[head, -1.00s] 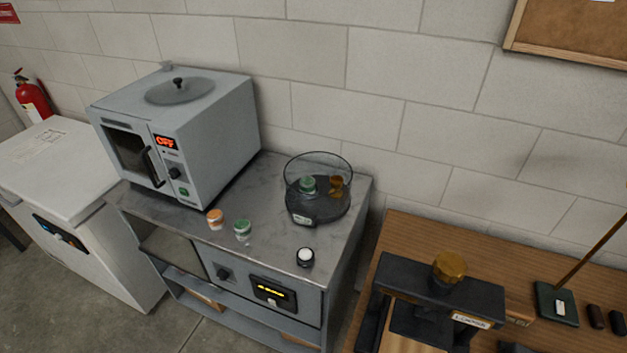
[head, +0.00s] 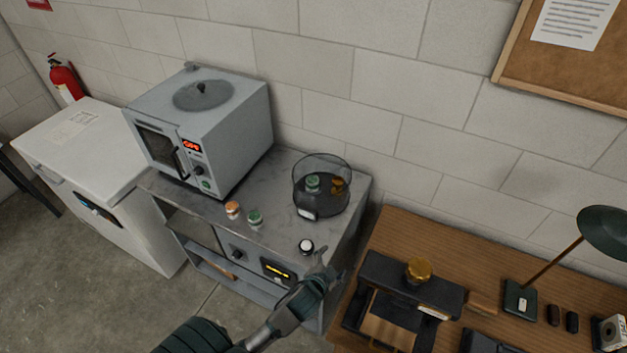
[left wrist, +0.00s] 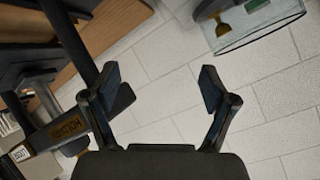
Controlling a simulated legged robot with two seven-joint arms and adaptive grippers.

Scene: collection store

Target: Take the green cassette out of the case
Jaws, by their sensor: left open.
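A round case (head: 321,203) with clear walls and a dark base stands on the grey marbled counter. Inside it are a small green item (head: 312,182) and an amber item (head: 338,185); I cannot make out whether the green one is a cassette. My left gripper (head: 331,264) is open and empty in front of the counter, below and apart from the case. In the left wrist view the open fingers (left wrist: 160,75) have nothing between them. The clear case wall (left wrist: 262,25) shows at the top right there. My right gripper is not in view.
An orange-lidded jar (head: 232,209), a green-lidded jar (head: 255,217) and a white-topped jar (head: 306,247) stand on the counter. A grey oven (head: 205,135) is at its left. A dark press with a gold knob (head: 418,270) stands on the wooden table to the right.

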